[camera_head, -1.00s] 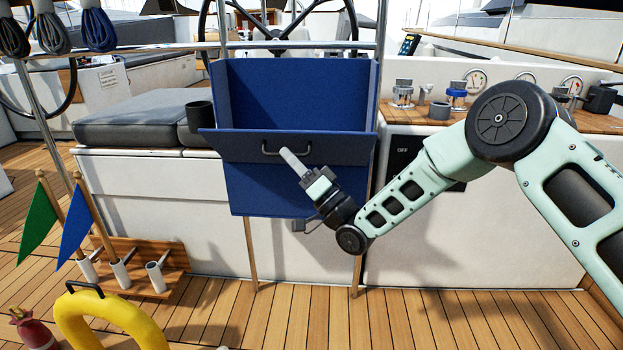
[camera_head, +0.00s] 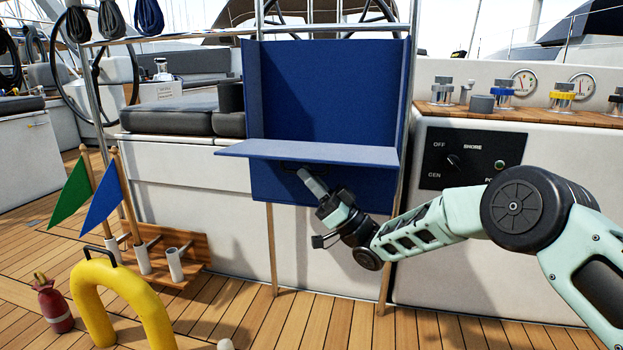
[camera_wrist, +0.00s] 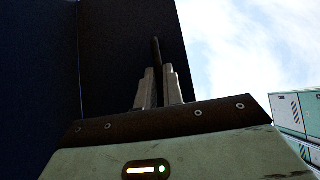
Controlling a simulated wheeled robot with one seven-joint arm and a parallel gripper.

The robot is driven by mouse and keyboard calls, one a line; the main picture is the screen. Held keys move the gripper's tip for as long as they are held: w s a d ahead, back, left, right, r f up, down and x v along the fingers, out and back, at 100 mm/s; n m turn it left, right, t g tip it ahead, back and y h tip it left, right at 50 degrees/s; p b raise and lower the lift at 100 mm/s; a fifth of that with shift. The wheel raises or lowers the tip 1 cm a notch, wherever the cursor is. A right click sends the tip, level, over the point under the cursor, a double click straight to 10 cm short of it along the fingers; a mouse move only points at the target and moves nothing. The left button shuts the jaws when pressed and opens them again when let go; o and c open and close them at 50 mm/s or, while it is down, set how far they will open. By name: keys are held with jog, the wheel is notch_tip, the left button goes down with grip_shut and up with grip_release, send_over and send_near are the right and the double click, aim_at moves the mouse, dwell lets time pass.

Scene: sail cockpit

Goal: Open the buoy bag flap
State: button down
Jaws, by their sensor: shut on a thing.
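The blue buoy bag (camera_head: 330,95) hangs on the steel rail, its front upper part open and its inside in view. Its flap (camera_head: 310,152) is folded down and stands out about level toward me. My gripper (camera_head: 306,176) is below the flap, its fingers pointing up at the underside. In the wrist view my gripper (camera_wrist: 158,92) is shut on a thin dark bar, the flap's handle (camera_wrist: 155,52). In the head view the flap hides most of the handle. The dark flap (camera_wrist: 125,45) fills the upper middle of the wrist view.
A switch panel (camera_head: 462,158) and winch-like fittings are to the right. A yellow horseshoe buoy (camera_head: 98,300), a flag rack (camera_head: 165,262) and a red extinguisher (camera_head: 55,308) stand at the lower left. The deck below the bag is clear.

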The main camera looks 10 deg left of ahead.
jog(key=shift+w+d+f+t, duration=0.1)
jog(key=shift+w+f+t, duration=0.2)
jog(key=shift+w+f, duration=0.1)
jog(key=shift+r, duration=0.1)
jog(key=c, duration=1.5)
grip_release()
jog(key=p+v, duration=0.4)
jog(key=v, duration=1.3)
jog(key=shift+d+p, duration=0.2)
jog(key=shift+p, duration=0.2)
